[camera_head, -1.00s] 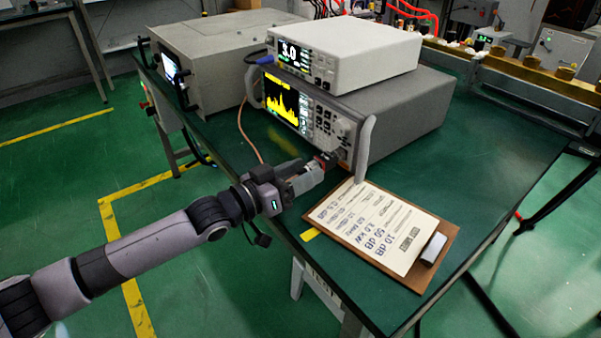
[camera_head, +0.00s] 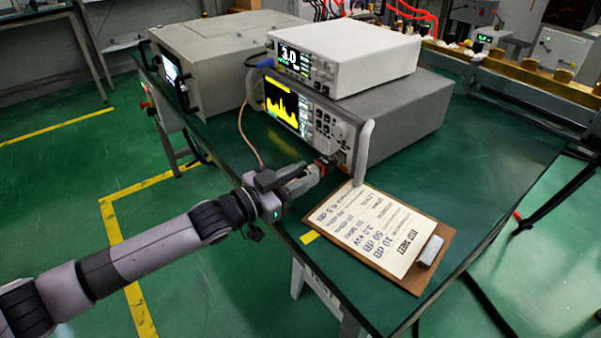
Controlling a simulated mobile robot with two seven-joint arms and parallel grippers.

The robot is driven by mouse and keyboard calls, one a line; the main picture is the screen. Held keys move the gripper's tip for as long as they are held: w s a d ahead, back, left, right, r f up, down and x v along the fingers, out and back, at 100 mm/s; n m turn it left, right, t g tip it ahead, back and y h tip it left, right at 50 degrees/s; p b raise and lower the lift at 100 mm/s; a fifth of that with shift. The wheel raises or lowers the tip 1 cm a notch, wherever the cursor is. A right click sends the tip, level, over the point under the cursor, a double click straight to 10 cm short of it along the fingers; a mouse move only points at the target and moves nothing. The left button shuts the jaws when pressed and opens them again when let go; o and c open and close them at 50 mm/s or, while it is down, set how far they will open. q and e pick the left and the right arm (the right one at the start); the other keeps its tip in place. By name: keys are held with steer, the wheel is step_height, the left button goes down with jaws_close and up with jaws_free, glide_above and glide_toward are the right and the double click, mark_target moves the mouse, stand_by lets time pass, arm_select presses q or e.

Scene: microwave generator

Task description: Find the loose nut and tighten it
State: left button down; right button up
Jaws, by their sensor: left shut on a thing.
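My left gripper (camera_head: 318,172) is at the lower right front of the spectrum analyzer (camera_head: 318,118), by its connector. It is shut on a small part at the end of the copper-coloured cable side, a connector nut (camera_head: 335,160) that is mostly hidden by the fingers. A bit of red shows at the fingertips. The copper cable (camera_head: 246,138) hangs from the instruments' left side and runs down behind my gripper. Whether the nut is loose cannot be told. My right gripper does not show.
A white meter (camera_head: 360,48) reading 3.0 sits on the analyzer. A clipboard (camera_head: 425,272) with a test sheet lies at the table's front right. A grey cabinet (camera_head: 215,50) stands at the left. The green table (camera_head: 500,150) is clear to the right.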

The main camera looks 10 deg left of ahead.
arm_select(q)
steer(key=shift+m+p, duration=0.35)
steer(key=shift+m, duration=0.85)
steer(key=c, duration=0.9)
jaws_free()
steer(key=shift+v, duration=3.65)
